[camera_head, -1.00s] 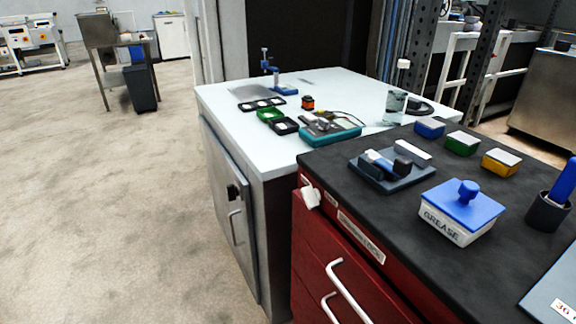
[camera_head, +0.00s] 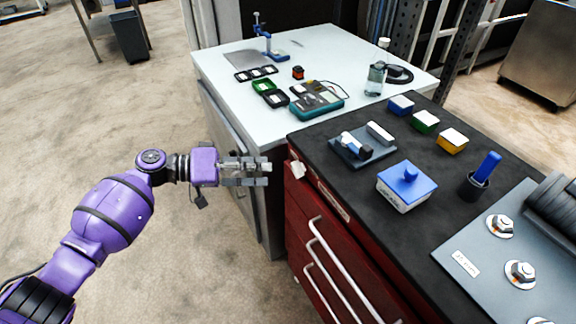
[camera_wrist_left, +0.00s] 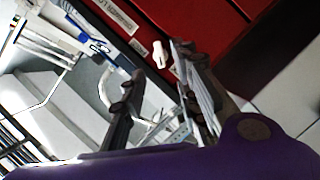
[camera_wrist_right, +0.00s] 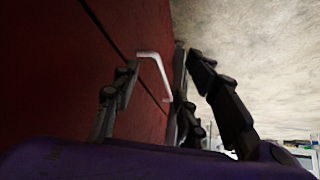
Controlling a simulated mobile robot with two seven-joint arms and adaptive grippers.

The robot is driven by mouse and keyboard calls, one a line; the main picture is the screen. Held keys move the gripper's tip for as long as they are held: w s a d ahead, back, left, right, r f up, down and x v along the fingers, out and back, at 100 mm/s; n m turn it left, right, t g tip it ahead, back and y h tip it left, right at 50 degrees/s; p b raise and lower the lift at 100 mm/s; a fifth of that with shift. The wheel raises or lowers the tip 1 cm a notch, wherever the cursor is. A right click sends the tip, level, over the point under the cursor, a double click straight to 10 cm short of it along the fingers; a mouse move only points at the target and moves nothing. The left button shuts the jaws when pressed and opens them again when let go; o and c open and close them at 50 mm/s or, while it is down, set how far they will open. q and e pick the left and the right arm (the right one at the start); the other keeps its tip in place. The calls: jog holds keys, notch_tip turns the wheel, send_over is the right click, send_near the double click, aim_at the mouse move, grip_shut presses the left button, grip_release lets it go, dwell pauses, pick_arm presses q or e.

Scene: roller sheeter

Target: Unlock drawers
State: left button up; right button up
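The red drawer cabinet (camera_head: 330,240) has a white lock key or knob (camera_head: 298,169) at the top left of its front. White bar handles (camera_head: 335,262) run along the drawers below. My left gripper (camera_head: 268,172) is just left of the white knob, pointing at it. In the left wrist view, the knob (camera_wrist_left: 160,54) shows just beyond the gap between the open fingers (camera_wrist_left: 158,72), apart from them. My right gripper (camera_wrist_right: 165,68) is out of the head view. Its wrist view shows it open, with a white handle (camera_wrist_right: 156,70) on a red face between or beyond its fingers; contact is unclear.
Open floor lies left.

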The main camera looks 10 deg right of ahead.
aim_at(293, 170)
pick_arm(q)
jog(key=p+x, duration=0.1)
jog(key=x, duration=0.6)
jog(key=shift+r, duration=0.1)
jog(key=shift+d, duration=0.3)
